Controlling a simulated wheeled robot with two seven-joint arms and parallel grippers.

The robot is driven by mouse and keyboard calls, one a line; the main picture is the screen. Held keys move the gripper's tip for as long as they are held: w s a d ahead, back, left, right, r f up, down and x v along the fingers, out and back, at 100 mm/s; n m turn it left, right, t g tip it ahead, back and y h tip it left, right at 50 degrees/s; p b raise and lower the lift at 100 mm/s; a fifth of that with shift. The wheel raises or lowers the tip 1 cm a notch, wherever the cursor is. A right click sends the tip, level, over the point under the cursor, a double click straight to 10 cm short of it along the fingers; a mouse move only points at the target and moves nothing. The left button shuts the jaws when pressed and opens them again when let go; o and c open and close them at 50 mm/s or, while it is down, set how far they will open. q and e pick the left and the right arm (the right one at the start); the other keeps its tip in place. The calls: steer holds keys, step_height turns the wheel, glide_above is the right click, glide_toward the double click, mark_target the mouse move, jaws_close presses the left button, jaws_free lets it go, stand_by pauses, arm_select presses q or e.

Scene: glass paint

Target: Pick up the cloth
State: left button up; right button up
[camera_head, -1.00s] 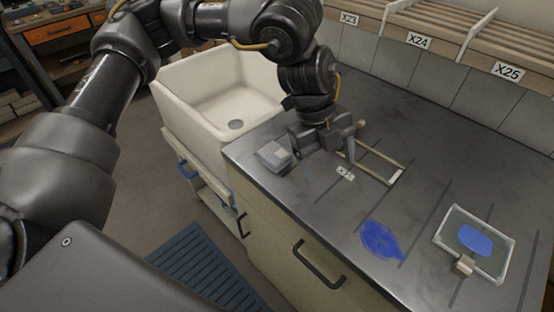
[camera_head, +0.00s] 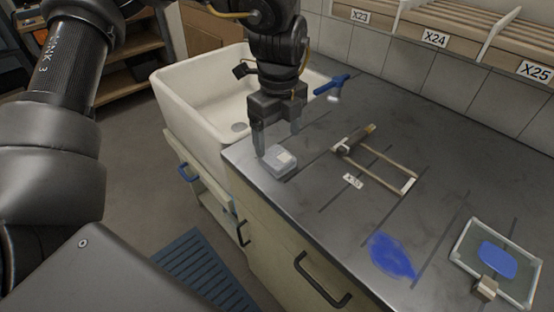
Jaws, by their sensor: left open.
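A small folded light-grey pad, which looks like the cloth (camera_head: 281,165), lies on the dark countertop (camera_head: 335,225) near its left front edge, close to the sink. My left gripper (camera_head: 277,142) points down just behind and above it, with its two fingers apart and nothing between them. One finger is close to the cloth's left back corner; I cannot tell whether it touches. My right gripper is out of view.
A wooden frame with a handle (camera_head: 398,178) lies right of the cloth. A blue-handled tool (camera_head: 331,85) is behind. A blue paint patch (camera_head: 390,256) and a framed glass pane (camera_head: 522,282) with blue paint are at the right. A white sink (camera_head: 170,95) stands at the left.

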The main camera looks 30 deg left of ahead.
mark_target(277, 156)
arm_select(q)
steer(key=shift+f, duration=0.45)
steer(key=f, duration=0.3)
steer(key=shift+a+f+p, duration=0.25)
steer(key=shift+f+p, duration=0.05)
steer(key=shift+f, duration=0.55)
steer(key=c, duration=1.1)
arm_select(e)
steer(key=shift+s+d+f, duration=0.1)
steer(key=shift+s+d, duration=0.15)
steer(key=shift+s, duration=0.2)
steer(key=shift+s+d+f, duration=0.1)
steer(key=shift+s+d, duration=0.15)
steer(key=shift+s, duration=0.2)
arm_select(q)
steer(key=shift+r, duration=0.1)
